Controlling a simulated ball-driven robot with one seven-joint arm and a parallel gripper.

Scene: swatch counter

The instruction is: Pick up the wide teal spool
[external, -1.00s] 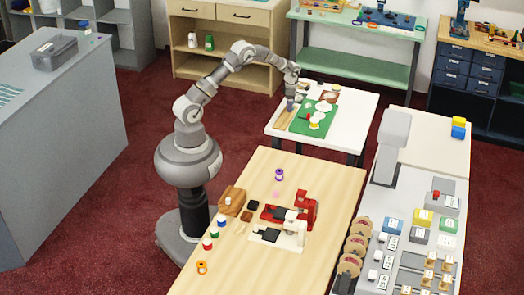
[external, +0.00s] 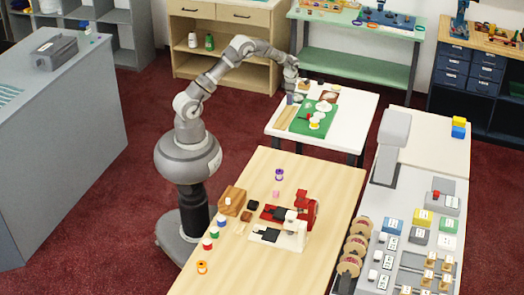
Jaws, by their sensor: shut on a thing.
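My gripper (external: 290,97) is over the left side of the white table, near the back-left of the green mat (external: 315,118). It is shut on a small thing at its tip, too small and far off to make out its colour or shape. I cannot tell whether this is the wide teal spool. Several small spools stand along the left of the wooden table, among them a green one (external: 214,232) and an orange one (external: 202,267). A purple spool (external: 279,175) stands near that table's far end. None there is clearly teal.
The white table (external: 357,104) also bears a board with pale round items and small things at the back. A red machine (external: 311,212) and a white machine (external: 297,233) stand on the wooden table (external: 232,278). Its far end is mostly clear.

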